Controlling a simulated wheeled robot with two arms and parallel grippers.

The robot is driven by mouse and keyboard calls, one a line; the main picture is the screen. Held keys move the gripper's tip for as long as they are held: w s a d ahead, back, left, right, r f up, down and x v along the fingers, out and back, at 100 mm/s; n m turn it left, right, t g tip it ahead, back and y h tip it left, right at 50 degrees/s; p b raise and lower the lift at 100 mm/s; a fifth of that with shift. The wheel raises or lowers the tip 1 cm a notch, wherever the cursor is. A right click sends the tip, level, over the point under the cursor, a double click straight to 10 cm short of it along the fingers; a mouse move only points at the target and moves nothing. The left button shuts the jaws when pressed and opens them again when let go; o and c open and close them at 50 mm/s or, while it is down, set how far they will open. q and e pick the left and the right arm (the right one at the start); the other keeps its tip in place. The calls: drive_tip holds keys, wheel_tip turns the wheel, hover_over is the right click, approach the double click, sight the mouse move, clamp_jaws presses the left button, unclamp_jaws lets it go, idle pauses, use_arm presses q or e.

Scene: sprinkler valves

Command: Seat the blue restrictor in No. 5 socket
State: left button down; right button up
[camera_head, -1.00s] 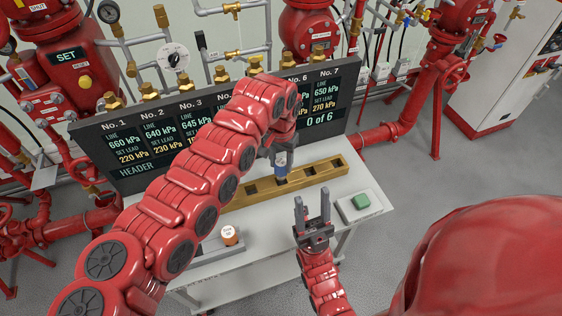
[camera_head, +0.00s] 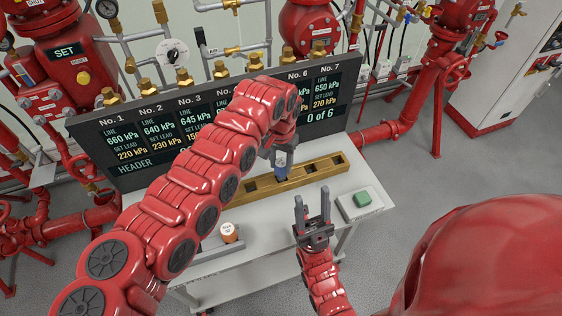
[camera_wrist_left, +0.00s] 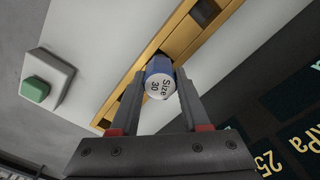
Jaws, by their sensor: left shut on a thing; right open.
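The blue restrictor (camera_head: 281,172) is gripped between the fingers of my left gripper (camera_head: 283,155), over the brass-coloured bar (camera_head: 322,171). In the left wrist view the restrictor (camera_wrist_left: 159,84) shows a white end reading "Size 30", with a dark pocket of the bar (camera_wrist_left: 182,38) just behind it. I cannot tell whether its lower end is inside the pocket. The panel (camera_head: 170,171) behind carries numbered readouts; my left arm hides the No. 5 label. Brass fittings (camera_head: 254,61) stand along the panel's top. My right gripper (camera_head: 312,211) is open and empty in front of the bar.
A green block (camera_head: 362,199) sits on a pale pad at the table's right. A small orange-and-white cylinder (camera_head: 228,232) stands at the front left. Red pipework (camera_head: 392,128) surrounds the table. The white table top (camera_head: 283,206) in front of the bar is mostly clear.

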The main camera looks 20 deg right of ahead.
use_arm(q)
drive_tip(key=shift+f+b, duration=0.6)
drive_tip(key=shift+f, duration=0.5)
drive_tip(key=shift+c, duration=1.5)
unclamp_jaws()
drive_tip(key=shift+r, duration=0.15)
drive_tip(key=shift+r+p, duration=0.45)
drive_tip(key=shift+r, duration=0.9)
drive_tip(key=shift+r+p, duration=0.35)
drive_tip(key=shift+r, duration=2.2)
